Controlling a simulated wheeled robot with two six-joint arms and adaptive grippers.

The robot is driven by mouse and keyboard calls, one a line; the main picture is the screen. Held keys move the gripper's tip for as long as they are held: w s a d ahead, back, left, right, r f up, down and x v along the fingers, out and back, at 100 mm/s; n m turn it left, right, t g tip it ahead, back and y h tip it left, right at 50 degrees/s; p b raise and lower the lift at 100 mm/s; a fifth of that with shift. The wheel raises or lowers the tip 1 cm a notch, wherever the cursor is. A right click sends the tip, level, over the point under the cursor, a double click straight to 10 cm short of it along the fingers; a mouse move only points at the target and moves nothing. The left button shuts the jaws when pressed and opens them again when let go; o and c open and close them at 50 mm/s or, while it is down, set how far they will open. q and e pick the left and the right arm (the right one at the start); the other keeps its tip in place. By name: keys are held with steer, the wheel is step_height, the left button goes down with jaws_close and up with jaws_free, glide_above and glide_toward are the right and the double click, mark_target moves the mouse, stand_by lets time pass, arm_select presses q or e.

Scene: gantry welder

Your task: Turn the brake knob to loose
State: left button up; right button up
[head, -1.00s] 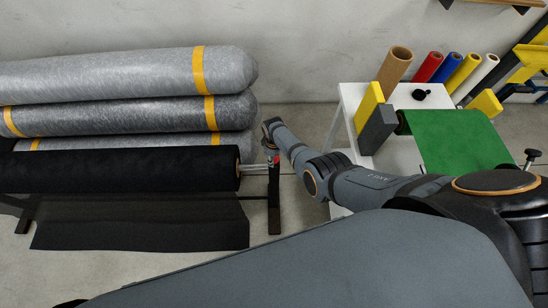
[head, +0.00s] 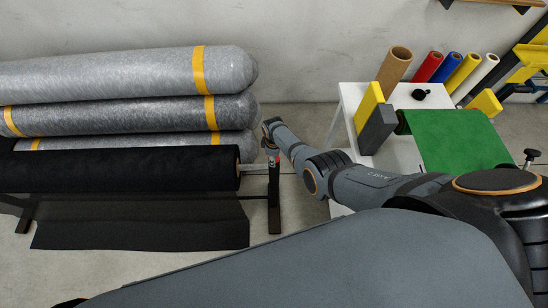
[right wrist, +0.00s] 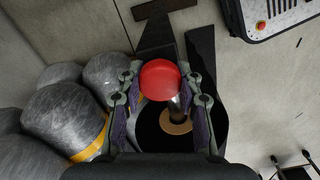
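The brake knob (right wrist: 160,78) is round and red in the right wrist view. It sits at the end of the black roll, beside the roll's brown core (right wrist: 176,122). My right gripper (right wrist: 161,72) has one finger on each side of the knob, and both fingertips appear to be against it. The knob's setting cannot be read. My left gripper is not in view.
Several grey wrapped rolls (head: 120,113) with yellow bands lie behind the black roll. The black stand leg (head: 274,205) is below my gripper. A white table (head: 352,92) with green sheet (head: 455,140) and coloured rolls stands right. Floor between is clear.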

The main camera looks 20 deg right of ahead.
steer(key=o, duration=0.5)
steer(key=shift+s, duration=0.1)
steer(key=shift+o, duration=0.2)
step_height(320, 180, up, 12)
steer(key=shift+f, duration=0.1)
stand_by(0.5)
steer(key=s+d+f+m+b, duration=0.1)
steer(key=s+d+f+m, duration=0.1)
steer(key=s+f, duration=0.7)
steer(key=s+d+f+m+b, duration=0.25)
steer(key=s+f, duration=0.25)
steer(key=f, duration=0.8)
steer(key=s+d+f+m, duration=0.2)
steer(key=s+d+f, duration=0.1)
steer(key=s, duration=0.5)
steer(key=s+d+f+m+b, duration=0.1)
steer(key=s+d+f+m, duration=0.1)
steer(key=s+f, duration=0.3)
steer(key=s+d+f+m+t, duration=0.1)
steer(key=s+d+f+m, duration=0.2)
steer(key=s, duration=1)
step_height(320, 180, down, 2)
steer(key=shift+s+d+f+h, duration=0.1)
steer(key=shift+s+d+h, duration=0.1)
steer(key=shift+d+h, duration=0.2)
